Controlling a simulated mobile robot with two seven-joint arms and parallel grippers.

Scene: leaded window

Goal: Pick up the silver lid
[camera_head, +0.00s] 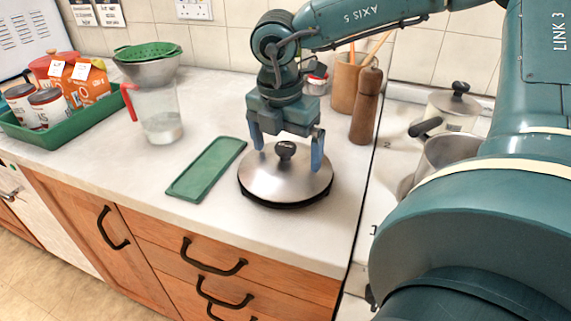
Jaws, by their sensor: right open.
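The silver lid (270,180) is a round metal lid with a black knob (286,149) on top and a dark rim. It rests on the white counter near the front edge. My right gripper (288,155) is directly above it, pointing down. Its two blue fingers are open, one on each side of the knob, with gaps between them and the knob. Whether the fingertips touch the lid's surface I cannot tell. My left gripper is not in view.
A green tray (206,168) lies left of the lid. A measuring jug (157,113), a colander (147,52) and a green crate (60,133) stand further left. A wooden mill (366,105) and crock (349,84) stand behind right; pots (452,108) are beyond the counter's right edge.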

